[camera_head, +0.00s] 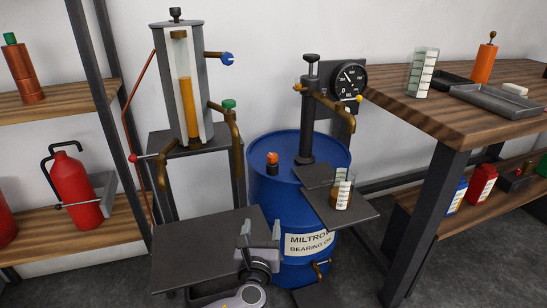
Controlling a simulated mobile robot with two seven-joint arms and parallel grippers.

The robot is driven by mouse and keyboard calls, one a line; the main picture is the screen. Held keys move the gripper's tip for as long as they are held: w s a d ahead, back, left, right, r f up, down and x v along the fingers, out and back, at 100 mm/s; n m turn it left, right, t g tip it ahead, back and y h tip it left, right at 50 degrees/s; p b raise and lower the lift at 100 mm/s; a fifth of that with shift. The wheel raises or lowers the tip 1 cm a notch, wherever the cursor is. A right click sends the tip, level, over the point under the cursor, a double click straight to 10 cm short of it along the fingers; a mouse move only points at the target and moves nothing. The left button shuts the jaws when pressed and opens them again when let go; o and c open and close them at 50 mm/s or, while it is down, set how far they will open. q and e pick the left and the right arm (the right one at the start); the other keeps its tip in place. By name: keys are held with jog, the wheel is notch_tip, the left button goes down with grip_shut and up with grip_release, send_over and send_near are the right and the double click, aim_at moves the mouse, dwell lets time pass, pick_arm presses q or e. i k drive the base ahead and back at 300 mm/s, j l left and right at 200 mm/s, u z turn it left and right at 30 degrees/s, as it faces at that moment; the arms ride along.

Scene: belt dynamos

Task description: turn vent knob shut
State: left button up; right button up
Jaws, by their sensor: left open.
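A blue drum (265,195) with a "Bearing oil" label stands in the middle. On its lid, at the left, sits a small orange-red knob (272,156) on a dark fitting, which looks like the vent knob; its turn position is too small to tell. My left gripper (260,231) is at the lower middle, fingers pointing up, open and empty. In the picture it is below the knob, apart from it, in front of the drum and at the right part of a dark plate. My right gripper is not in view.
A pump (307,110) with a brass spout and a dial gauge (350,77) rises from the drum. A measuring cup (342,190) stands on a small shelf (325,209) at the drum's front. A glass-fronted oil dispenser (202,85) stands left; a wooden bench (420,115) stands right.

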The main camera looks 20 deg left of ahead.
aim_at(272, 158)
jog(key=i+j, duration=0.1)
jog(key=i, duration=0.35)
jog(key=i+j, duration=0.15)
jog(key=i, duration=0.25)
